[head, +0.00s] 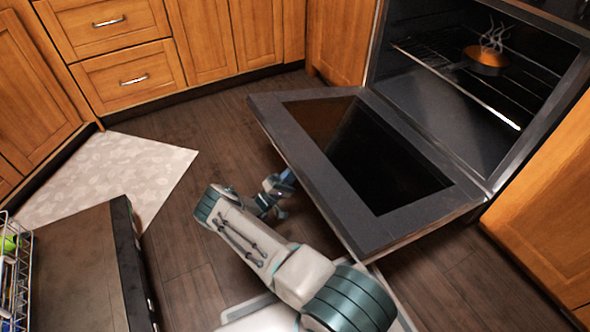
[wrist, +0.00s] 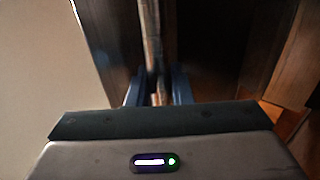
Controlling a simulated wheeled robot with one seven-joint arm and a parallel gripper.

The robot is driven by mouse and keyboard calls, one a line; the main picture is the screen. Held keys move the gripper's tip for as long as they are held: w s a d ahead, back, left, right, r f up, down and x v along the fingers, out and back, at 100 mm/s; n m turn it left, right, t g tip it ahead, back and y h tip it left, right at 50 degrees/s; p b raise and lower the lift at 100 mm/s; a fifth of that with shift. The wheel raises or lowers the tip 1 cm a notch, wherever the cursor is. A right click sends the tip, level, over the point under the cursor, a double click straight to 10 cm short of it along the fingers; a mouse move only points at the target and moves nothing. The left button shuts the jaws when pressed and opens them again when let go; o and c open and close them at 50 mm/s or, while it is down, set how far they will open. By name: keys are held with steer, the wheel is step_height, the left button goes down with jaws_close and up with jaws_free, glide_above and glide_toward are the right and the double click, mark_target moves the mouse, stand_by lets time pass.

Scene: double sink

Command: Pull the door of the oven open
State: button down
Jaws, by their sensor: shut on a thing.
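The oven door (head: 420,209), dark grey with a dark glass window, is swung down far from the oven (head: 430,125) and lies close to level. The oven's inside is exposed. My gripper (head: 283,184) is at the door's outer edge, partly hidden behind it in the head view. In the wrist view, the blue fingers of my gripper (wrist: 157,92) stand on both sides of a long metal bar, the door handle (wrist: 152,45), and are shut on it. Most of the handle is hidden in the head view.
A pan with orange contents (head: 486,57) sits on the oven rack (head: 470,88). At lower left is another dark lowered door (head: 85,270) beside a wire rack (head: 14,270). A pale mat (head: 120,170) lies on the floor. Wooden cabinets (head: 205,40) line the back.

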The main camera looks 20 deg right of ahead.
steer(key=c, duration=1.3)
jaws_free()
steer(key=shift+w+d, duration=0.1)
steer(key=shift+w, duration=0.1)
steer(key=shift+c, duration=0.2)
steer(key=shift+s, duration=0.1)
steer(key=shift+a+f, duration=0.25)
steer(key=shift+a, duration=0.1)
steer(key=v, duration=1.1)
steer(key=shift+a, duration=0.2)
